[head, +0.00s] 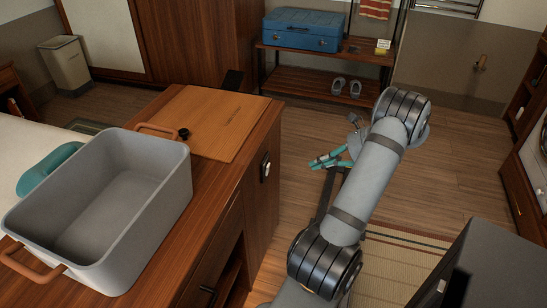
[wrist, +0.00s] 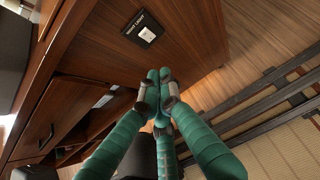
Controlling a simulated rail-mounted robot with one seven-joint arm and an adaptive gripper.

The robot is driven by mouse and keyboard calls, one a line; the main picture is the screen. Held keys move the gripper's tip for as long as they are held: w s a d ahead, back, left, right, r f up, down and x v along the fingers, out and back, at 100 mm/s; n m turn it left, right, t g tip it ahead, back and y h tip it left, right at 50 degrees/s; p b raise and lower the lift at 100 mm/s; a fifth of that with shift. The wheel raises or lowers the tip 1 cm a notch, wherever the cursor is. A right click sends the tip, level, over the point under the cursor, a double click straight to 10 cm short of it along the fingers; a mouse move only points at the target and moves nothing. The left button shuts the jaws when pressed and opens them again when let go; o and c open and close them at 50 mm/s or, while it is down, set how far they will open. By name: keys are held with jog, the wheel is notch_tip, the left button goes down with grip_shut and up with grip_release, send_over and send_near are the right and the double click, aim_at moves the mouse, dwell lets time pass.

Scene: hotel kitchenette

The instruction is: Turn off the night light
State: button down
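The night light switch (head: 265,167) is a dark plate with a white rocker on the end panel of the wooden cabinet (head: 262,203). In the wrist view its plate (wrist: 141,29), labelled NIGHT LIGHT, is near the top centre. I cannot tell which way the rocker is tipped. My gripper (head: 318,162) is to the right of the switch in the head view, apart from it. In the wrist view the teal fingertips of my gripper (wrist: 160,76) are together, with nothing visible between them, below the plate in the picture.
A grey bin with brown handles (head: 103,186) and a brown board (head: 215,124) sit on the cabinet top. A dark box-like object (head: 487,268) stands at the lower right. A bench with a blue suitcase (head: 303,29) is at the back. Floor beside the end panel is open.

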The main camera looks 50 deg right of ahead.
jog(key=shift+w, duration=0.15)
jog(key=b, duration=0.2)
send_near(268, 169)
jog(key=w+f, duration=0.4)
jog(key=f, duration=0.1)
jog(key=shift+w+f, duration=0.2)
jog(key=shift+f, duration=0.05)
jog(key=shift+a, duration=0.1)
